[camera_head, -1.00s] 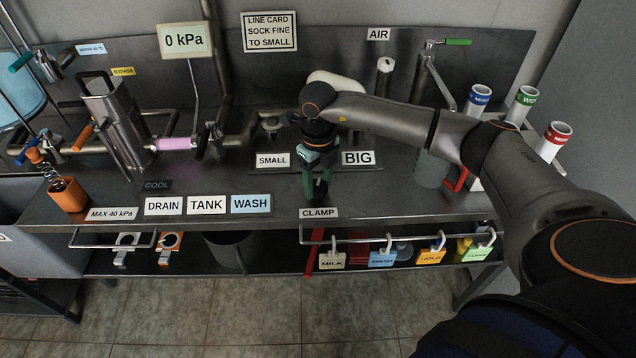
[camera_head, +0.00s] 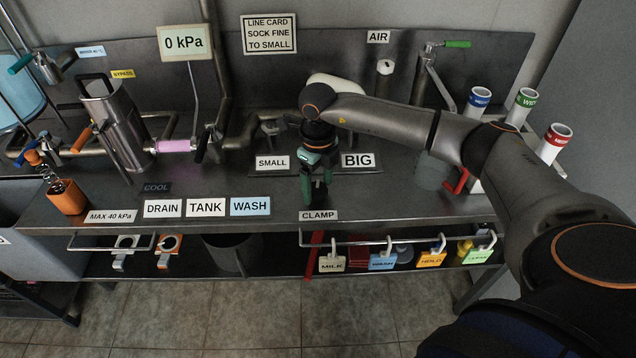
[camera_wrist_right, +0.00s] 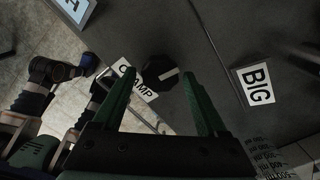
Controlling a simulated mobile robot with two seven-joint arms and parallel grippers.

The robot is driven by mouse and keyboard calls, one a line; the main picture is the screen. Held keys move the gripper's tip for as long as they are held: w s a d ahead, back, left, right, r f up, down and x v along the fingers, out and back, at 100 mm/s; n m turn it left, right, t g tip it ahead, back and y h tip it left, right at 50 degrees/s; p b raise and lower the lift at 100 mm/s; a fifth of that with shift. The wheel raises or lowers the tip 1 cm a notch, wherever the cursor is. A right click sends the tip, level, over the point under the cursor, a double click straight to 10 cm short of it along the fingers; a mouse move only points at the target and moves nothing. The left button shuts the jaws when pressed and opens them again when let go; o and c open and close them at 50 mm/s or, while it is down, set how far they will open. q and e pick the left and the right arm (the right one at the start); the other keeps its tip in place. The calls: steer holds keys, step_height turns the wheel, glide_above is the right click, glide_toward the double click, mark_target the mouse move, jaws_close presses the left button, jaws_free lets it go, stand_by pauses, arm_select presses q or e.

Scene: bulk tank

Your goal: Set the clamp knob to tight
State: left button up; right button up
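The clamp knob (camera_wrist_right: 160,72) is a dark, many-sided knob with a white line on its top. In the right wrist view it stands beside the CLAMP label (camera_wrist_right: 136,84), and the line runs from its middle toward the right. My right gripper (camera_head: 317,197) is above the bench's front edge, behind the CLAMP label (camera_head: 319,215). Its green fingers are open, one on each side of the knob in the wrist view; I cannot tell whether they touch it. In the head view the gripper mostly hides the knob. My left gripper is not in view.
SMALL (camera_head: 272,163) and BIG (camera_head: 358,160) labels stand behind the gripper. A gauge (camera_head: 186,43) reads 0 kPa. A rail with hanging tags (camera_head: 432,259) runs below the front edge. DRAIN, TANK (camera_head: 206,207) and WASH labels lie to the left. Three capped tubes (camera_head: 478,97) stand at right.

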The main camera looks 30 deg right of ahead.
mark_target(318, 188)
steer(key=shift+o, duration=0.6)
step_height(318, 188, up, 12)
steer(key=shift+r, duration=0.25)
